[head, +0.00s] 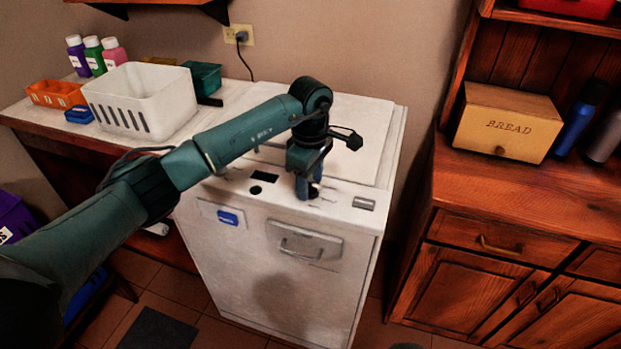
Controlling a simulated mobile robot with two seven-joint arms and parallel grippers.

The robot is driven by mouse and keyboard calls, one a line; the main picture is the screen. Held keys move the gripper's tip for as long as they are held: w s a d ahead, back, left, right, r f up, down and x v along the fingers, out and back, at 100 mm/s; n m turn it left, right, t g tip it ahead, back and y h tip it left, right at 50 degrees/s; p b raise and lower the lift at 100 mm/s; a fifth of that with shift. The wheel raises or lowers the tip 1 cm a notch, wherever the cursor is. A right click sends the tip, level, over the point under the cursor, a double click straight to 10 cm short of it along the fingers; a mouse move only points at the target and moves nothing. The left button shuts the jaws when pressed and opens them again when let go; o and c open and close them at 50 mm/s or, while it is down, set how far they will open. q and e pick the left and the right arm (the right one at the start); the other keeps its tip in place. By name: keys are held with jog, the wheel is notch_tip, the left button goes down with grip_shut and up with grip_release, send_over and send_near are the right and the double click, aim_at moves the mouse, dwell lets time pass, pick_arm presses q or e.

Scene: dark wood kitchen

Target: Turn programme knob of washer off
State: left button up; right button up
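The white washer (240,285) stands against the wall in the middle of the head view. Its top panel carries a dark display (265,176), a dark round button (255,190) and a grey switch (363,203). My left arm reaches in from the left, and my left gripper (308,192) points down at the panel between the display and the grey switch. The gripper's fingers cover the spot beneath them, so the programme knob is hidden or too small to make out. I cannot tell whether the fingers are closed on it. My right gripper is not in view.
A white basket (140,100), an orange tray (56,94) and several bottles (93,56) stand on the counter to the left. A wooden cabinet with a bread box (507,122) stands to the right. A dark mat (158,329) lies on the floor.

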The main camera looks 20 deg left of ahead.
pick_arm(q)
jog(key=c, duration=0.8)
jog(key=shift+n, duration=0.4)
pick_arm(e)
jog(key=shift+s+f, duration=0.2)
pick_arm(q)
jog(key=n+b, duration=0.1)
jog(key=n, duration=0.3)
jog(key=n+b, duration=0.1)
jog(key=n, duration=0.1)
jog(key=shift+n, duration=0.4)
jog(key=n, duration=0.5)
jog(key=shift+b, duration=0.3)
jog(key=n, duration=0.4)
jog(key=shift+n, duration=1.7)
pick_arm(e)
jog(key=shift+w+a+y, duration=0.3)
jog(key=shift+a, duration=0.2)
